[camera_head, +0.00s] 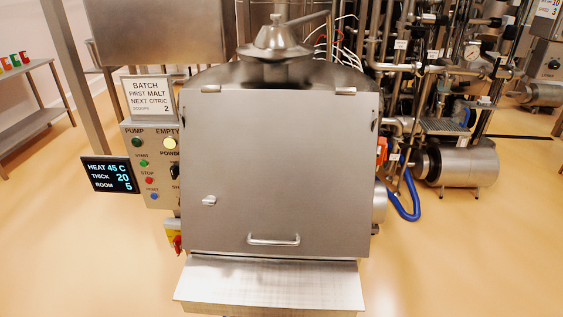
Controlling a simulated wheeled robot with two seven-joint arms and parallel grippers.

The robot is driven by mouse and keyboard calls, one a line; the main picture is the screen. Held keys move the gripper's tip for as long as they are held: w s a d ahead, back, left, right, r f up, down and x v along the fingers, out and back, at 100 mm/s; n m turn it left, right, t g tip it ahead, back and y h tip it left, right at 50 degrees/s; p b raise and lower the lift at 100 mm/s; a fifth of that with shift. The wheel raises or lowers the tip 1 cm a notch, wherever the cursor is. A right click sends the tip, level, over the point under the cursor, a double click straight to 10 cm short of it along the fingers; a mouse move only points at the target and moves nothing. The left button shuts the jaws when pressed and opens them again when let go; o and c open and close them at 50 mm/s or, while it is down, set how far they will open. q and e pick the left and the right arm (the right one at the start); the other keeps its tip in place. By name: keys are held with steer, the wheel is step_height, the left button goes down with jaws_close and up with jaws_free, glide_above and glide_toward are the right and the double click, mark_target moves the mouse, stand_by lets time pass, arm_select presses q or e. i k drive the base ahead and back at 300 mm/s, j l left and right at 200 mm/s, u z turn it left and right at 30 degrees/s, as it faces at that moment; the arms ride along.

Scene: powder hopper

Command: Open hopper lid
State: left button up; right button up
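The hopper lid (280,165) is a large flat steel panel in the middle of the head view. It lies shut over the hopper, with hinges along its far top edge. A bar handle (274,239) runs across near its lower edge. A small latch knob (209,201) sits at the lid's left side. Below the lid a steel shelf (270,282) juts out toward me. Neither of my grippers shows in this view.
A control panel (151,163) with buttons stands left of the hopper, with a batch sign (149,98) above and a dark display (111,174) beside it. Pipes, a steel motor (468,166) and a blue hose (404,208) stand at the right.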

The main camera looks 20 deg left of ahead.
mark_target(287, 171)
steer(key=j, duration=0.4)
steer(key=k+j, duration=0.15)
steer(key=j, duration=0.3)
steer(key=j+z, duration=0.1)
steer(key=j, duration=0.3)
steer(key=k+j, duration=0.15)
steer(key=j, duration=0.25)
